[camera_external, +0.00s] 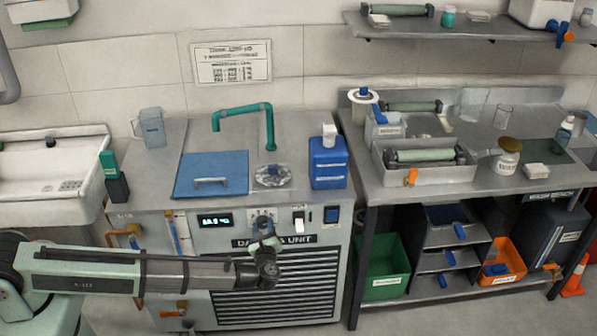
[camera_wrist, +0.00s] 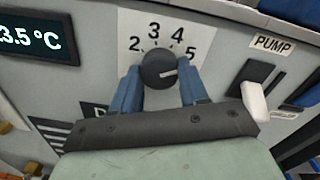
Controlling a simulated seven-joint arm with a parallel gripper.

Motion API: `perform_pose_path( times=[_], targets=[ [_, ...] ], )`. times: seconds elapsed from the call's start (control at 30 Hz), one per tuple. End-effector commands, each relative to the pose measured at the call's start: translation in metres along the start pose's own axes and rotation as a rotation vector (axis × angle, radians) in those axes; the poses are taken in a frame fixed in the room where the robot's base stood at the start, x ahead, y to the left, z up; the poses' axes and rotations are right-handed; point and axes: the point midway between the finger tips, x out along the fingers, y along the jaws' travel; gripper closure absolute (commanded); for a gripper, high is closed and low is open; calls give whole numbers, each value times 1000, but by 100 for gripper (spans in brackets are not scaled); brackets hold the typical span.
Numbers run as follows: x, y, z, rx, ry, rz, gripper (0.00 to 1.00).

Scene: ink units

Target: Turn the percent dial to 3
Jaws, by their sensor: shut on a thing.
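The percent dial is a round black knob (camera_wrist: 158,69) on a white scale plate (camera_wrist: 190,32) in the wrist view. The numbers 2, 3, 4 and 5 show around its upper side. Its white pointer mark points to the right, near or just below the 5. My gripper (camera_wrist: 160,82) has one blue finger on each side of the knob and is shut on it. In the external view my gripper (camera_external: 264,240) reaches the front panel at the dial plate (camera_external: 263,214) and partly covers it. The lower part of the scale is hidden.
A display reading about 3.5 °C (camera_wrist: 38,38) lies left of the dial. A white-tipped PUMP switch (camera_wrist: 254,100) sits close on the right. A blue bottle (camera_external: 328,162) and a green tap (camera_external: 243,110) stand on the unit's top.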

Motion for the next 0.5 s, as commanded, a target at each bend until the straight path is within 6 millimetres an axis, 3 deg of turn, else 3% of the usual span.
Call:
perform_pose_path(
  times=[0.27,0.5],
  targets=[
    [0,0,0,-52,1,1,87],
    [0,0,0,-208,5,3,87]
  ],
)
